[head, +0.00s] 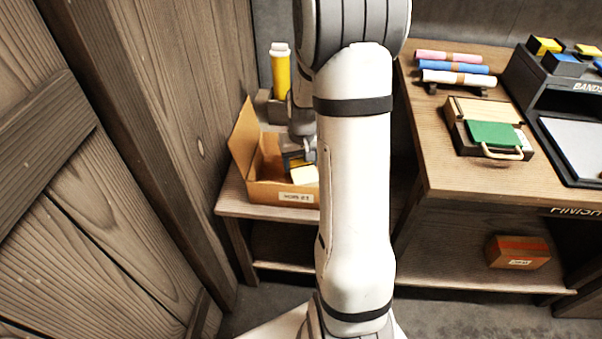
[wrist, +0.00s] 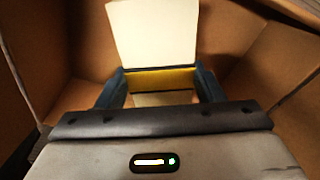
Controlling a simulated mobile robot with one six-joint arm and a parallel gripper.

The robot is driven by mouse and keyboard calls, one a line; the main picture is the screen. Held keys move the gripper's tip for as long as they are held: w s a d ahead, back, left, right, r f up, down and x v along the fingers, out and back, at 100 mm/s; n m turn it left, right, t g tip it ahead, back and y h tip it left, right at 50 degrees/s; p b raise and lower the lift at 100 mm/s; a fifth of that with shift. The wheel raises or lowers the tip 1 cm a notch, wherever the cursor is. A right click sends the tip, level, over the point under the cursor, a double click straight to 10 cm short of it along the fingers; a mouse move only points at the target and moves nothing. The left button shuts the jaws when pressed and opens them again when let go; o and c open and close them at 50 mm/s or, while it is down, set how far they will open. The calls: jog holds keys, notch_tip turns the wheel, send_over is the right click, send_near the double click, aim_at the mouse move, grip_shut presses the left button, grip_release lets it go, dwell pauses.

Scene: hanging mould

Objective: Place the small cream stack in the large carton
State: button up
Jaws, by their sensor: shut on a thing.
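The large carton (head: 262,192) is an open brown box with a label on its front, on the low bench left of my arm. My gripper (head: 297,160) reaches down into its opening, partly hidden by my arm. It is shut on the small cream stack (head: 305,175), which shows just behind the front wall. In the wrist view my gripper (wrist: 162,84) has its two dark blue fingers on either side of the cream stack (wrist: 152,32), with a yellow strip between them. Carton walls (wrist: 55,45) surround it. Whether the stack touches the carton floor I cannot tell.
A yellow cylinder with a white top (head: 281,72) stands behind the carton. A wooden wall (head: 175,110) is close on the left. The right-hand workbench (head: 440,170) holds rolls (head: 452,68) and a green item (head: 494,134). A red-brown box (head: 517,252) is on its lower shelf.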

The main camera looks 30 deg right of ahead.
aim_at(301, 172)
jog(key=shift+f+b, duration=0.45)
jog(key=shift+f, duration=1.7)
jog(key=shift+f, duration=0.2)
jog(key=o, duration=1.1)
jog(key=shift+r, duration=0.1)
